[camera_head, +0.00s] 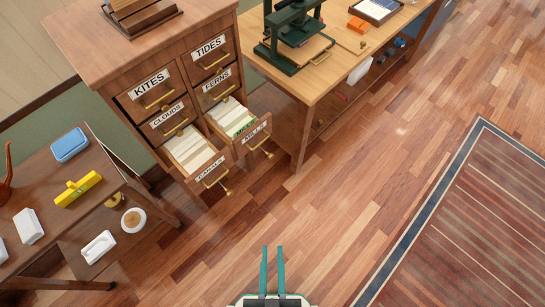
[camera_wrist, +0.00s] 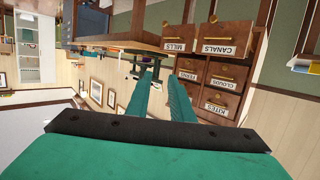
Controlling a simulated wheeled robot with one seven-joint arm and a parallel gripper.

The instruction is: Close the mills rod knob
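The mills drawer (camera_head: 253,132) of the wooden card cabinet (camera_head: 90,35) stands pulled out, showing cards inside. Its front bears a MILLS label and a brass pull. The small brass mills rod knob (camera_head: 270,154) shows below the pull at the drawer's front. The wrist view, which is upside down, also shows the mills drawer front (camera_wrist: 180,37). My gripper (camera_head: 272,250) is open and empty, its two teal fingers apart. It is over the floor, below the drawer in the head view and well apart from it. The fingers also show in the wrist view (camera_wrist: 161,78).
The canals drawer (camera_head: 208,177) is also pulled out, left of mills, with its own brass knob (camera_head: 228,191). A wooden table (camera_head: 315,85) with a green press (camera_head: 290,35) stands right of the cabinet. A low side table (camera_head: 45,180) is at left. Bare floor (camera_head: 330,205) lies in front.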

